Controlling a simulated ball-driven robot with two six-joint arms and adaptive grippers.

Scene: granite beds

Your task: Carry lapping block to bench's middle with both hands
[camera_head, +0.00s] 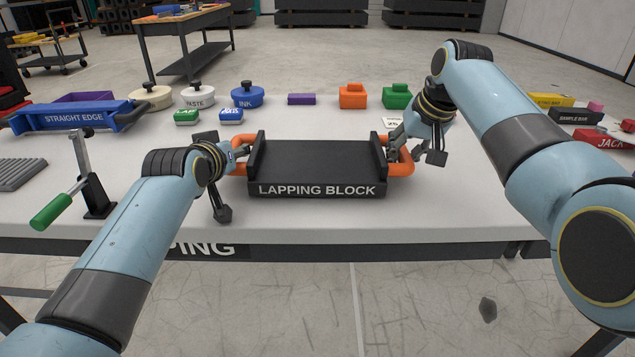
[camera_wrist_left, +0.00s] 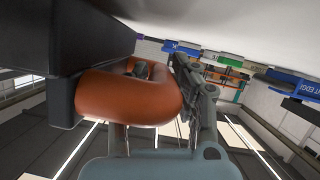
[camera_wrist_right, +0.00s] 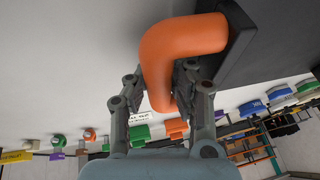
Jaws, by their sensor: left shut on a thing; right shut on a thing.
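The lapping block (camera_head: 318,165) is a black slab with raised side walls and an orange handle at each end. In the head view it is at the middle of the white bench (camera_head: 430,210), near the front edge; I cannot tell whether it touches the top. My left gripper (camera_head: 238,153) is shut on the left orange handle (camera_wrist_left: 125,98). My right gripper (camera_head: 396,142) is shut on the right orange handle (camera_wrist_right: 180,48). The fingers partly hide both handles.
Behind the block stand tins, including a blue INK tin (camera_head: 247,95), and orange (camera_head: 352,97) and green (camera_head: 397,97) blocks. A blue straight edge (camera_head: 75,117) and a green-handled lever (camera_head: 52,212) are at left. A red JACK box (camera_head: 600,139) is at right.

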